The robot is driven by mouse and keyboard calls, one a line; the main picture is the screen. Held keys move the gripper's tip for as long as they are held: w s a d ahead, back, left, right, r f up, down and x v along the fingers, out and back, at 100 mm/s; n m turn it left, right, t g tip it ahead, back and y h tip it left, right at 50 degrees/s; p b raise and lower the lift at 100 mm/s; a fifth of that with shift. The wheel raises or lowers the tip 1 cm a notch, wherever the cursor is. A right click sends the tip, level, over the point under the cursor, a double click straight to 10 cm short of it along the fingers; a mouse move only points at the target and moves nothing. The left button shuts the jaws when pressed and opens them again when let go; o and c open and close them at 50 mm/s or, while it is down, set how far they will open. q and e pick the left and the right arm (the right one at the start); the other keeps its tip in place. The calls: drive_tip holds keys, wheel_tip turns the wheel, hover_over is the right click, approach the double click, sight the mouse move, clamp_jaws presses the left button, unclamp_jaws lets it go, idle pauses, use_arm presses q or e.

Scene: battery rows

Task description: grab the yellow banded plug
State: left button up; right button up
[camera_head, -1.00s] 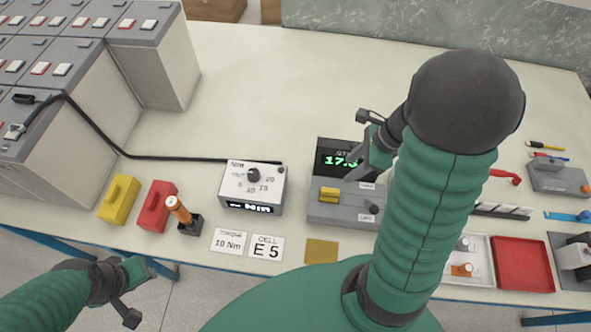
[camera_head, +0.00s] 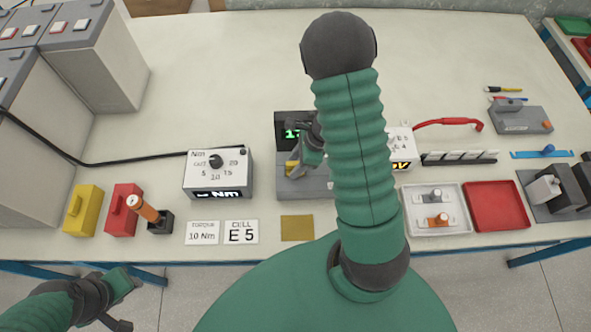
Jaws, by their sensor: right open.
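A small yellow piece (camera_head: 291,168), probably the banded plug, sits on the grey tester (camera_head: 290,188) with the green display. Its band is too small to make out. My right gripper (camera_head: 301,150) is open, right over the tester beside the yellow piece, and hides part of the display. I cannot tell whether it touches the piece. My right arm hides the tester's right part. My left gripper (camera_head: 126,304) is open and empty at the lower left, off the table's front edge.
A torque box (camera_head: 218,175) with a dial, a red block (camera_head: 122,218) and a yellow block (camera_head: 82,212) stand left. A white tray (camera_head: 408,230) and a red tray (camera_head: 497,207) lie right. Battery cells (camera_head: 88,55) stand far left. The table's back is clear.

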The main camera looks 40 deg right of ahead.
drive_tip(key=shift+w+d+f, duration=0.15)
drive_tip(key=shift+w+d, duration=0.05)
drive_tip(key=shift+d, duration=0.05)
drive_tip(key=shift+c, duration=0.5)
drive_tip(key=shift+s+a+r, duration=0.15)
drive_tip(key=shift+a+r, duration=0.1)
drive_tip(key=shift+a, duration=0.2)
clamp_jaws()
drive_tip(key=shift+d, duration=0.3)
